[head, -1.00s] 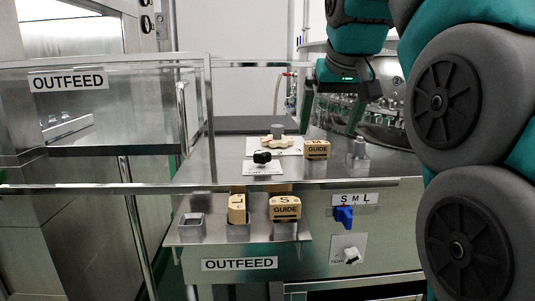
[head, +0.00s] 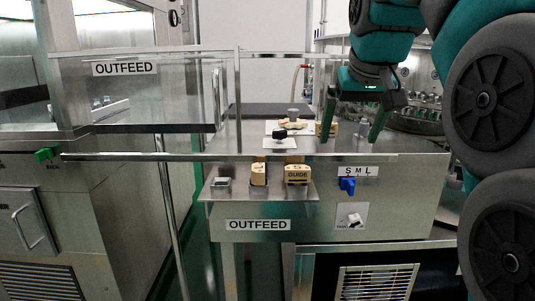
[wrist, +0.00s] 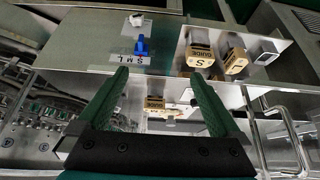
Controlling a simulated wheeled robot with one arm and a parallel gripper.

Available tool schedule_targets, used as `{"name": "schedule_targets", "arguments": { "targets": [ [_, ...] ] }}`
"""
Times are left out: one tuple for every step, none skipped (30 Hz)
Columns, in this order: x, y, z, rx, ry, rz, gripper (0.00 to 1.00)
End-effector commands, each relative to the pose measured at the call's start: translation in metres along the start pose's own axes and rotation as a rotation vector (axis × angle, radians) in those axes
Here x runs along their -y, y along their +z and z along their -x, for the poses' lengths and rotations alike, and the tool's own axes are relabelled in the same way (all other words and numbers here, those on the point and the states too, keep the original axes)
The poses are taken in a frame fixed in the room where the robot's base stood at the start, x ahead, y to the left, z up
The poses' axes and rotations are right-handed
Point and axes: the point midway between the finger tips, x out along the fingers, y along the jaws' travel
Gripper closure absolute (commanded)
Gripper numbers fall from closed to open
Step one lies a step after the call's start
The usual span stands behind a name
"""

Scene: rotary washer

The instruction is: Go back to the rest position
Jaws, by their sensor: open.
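My gripper (head: 354,120) hangs at the right of the head view, above the steel outfeed table. Its two green fingers are spread apart and nothing is between them. In the wrist view the gripper (wrist: 163,100) is also open and empty. A tan guide block on the table (head: 333,129) is partly hidden behind the left finger in the head view. My arm comes in from the upper right.
Tan guide blocks (head: 297,174) (head: 259,173) sit on the front shelf beside an empty holder (head: 221,185). A blue selector knob (head: 348,186) and a white knob (head: 352,219) are on the front panel. A clear guard (head: 140,105) and a rail (head: 230,157) stand at the left and front.

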Motion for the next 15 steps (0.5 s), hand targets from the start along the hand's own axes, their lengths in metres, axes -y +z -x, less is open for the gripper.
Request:
{"name": "schedule_targets", "arguments": {
  "targets": [
    [0.000,0.006,-0.003,0.012,0.000,0.001,0.00],
    [0.000,0.009,-0.005,0.019,0.000,0.001,0.00],
    [0.000,0.013,-0.009,0.028,0.000,0.001,0.00],
    [0.000,0.017,-0.011,0.036,0.000,0.002,0.00],
    [0.000,0.021,-0.015,0.046,0.000,0.002,0.00],
    [0.000,0.026,-0.020,0.059,0.000,0.003,0.00],
    [0.000,0.031,-0.023,0.067,0.001,0.003,0.00],
    [0.001,0.035,-0.026,0.076,0.001,0.004,0.00],
    [0.001,0.043,-0.032,0.092,0.001,0.004,0.00],
    [0.001,0.050,-0.037,0.106,0.001,0.005,0.00],
    [0.001,0.056,-0.041,0.119,0.001,0.006,0.00],
    [0.001,0.068,-0.047,0.140,0.001,0.006,0.00],
    [0.001,0.077,-0.053,0.159,0.001,0.007,0.00],
    [0.001,0.087,-0.058,0.175,0.001,0.007,0.00],
    [0.001,0.101,-0.068,0.201,0.001,0.008,0.00]
  ]
}}
